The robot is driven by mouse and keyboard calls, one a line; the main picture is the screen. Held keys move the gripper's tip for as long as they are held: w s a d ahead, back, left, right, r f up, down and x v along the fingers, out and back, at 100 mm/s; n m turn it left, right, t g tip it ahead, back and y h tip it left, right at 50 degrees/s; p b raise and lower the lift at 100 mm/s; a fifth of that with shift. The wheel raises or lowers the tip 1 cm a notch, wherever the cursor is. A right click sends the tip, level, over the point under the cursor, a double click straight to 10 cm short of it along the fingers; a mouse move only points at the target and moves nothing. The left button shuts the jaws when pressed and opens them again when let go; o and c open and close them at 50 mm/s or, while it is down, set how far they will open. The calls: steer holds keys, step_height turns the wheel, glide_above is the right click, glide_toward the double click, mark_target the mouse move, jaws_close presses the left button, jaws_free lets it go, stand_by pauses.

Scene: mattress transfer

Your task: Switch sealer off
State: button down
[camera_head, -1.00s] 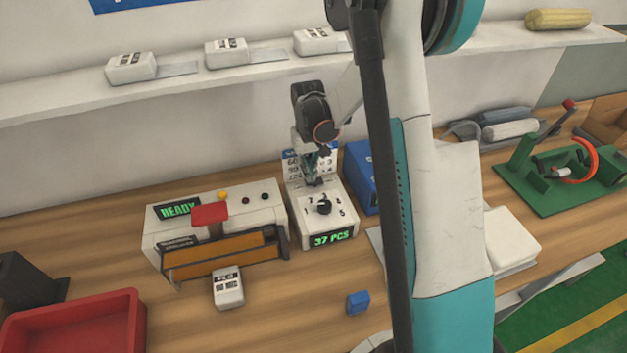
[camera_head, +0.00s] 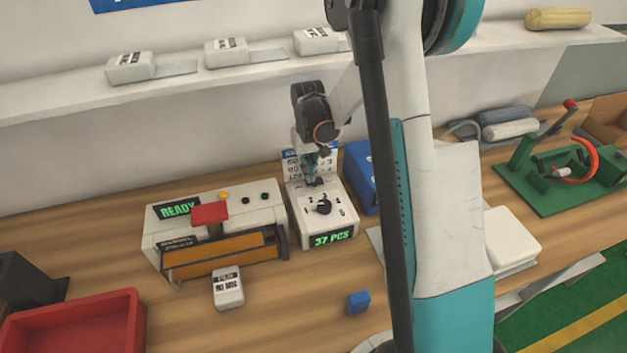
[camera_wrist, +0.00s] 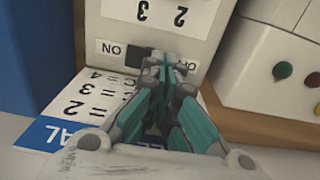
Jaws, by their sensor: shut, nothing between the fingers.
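The white sealer (camera_head: 225,199) stands on the bench with a green READY display (camera_head: 178,208), a red handle and an orange front bar. Right of it is a white box (camera_head: 345,218) with a black dial (camera_head: 323,206) and a lit 37 PCS display (camera_head: 334,238). In the wrist view a dark rocker switch (camera_wrist: 143,53) sits on this box's face between ON and OFF labels. My gripper (camera_head: 315,183) is shut and empty, pointing down at the back of the dial box. In the wrist view its fingertips (camera_wrist: 168,66) are at the OFF end and partly cover it; contact is unclear.
A label card (camera_wrist: 85,105) lies by the switch. A blue box (camera_head: 362,175) stands close to the right of the dial box. A white packet (camera_head: 228,288), a small blue block (camera_head: 358,302) and a red tray (camera_head: 75,325) are in front. Bench between them is clear.

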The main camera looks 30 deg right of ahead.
steer(key=shift+f+b, duration=0.8)
steer(key=shift+f, duration=0.2)
stand_by(0.4)
steer(key=shift+r, duration=0.1)
steer(key=shift+r+p, duration=1.95)
steer(key=shift+r, duration=1.5)
steer(key=shift+r, duration=0.1)
steer(key=s+a+r+n+t+b, duration=0.1)
steer(key=s+a+r+t+b, duration=0.1)
steer(key=s+a+r, duration=0.3)
steer(key=s+a+r+t+b, duration=0.1)
steer(key=s+a+r, duration=0.1)
steer(key=s+r, duration=0.4)
steer(key=s+a+n+t+b, duration=0.1)
steer(key=s+a+t+b, duration=0.2)
steer(key=s, duration=1)
steer(key=shift+a+r+t+b, duration=0.35)
steer(key=shift+a+t, duration=0.25)
steer(key=shift+a, duration=0.55)
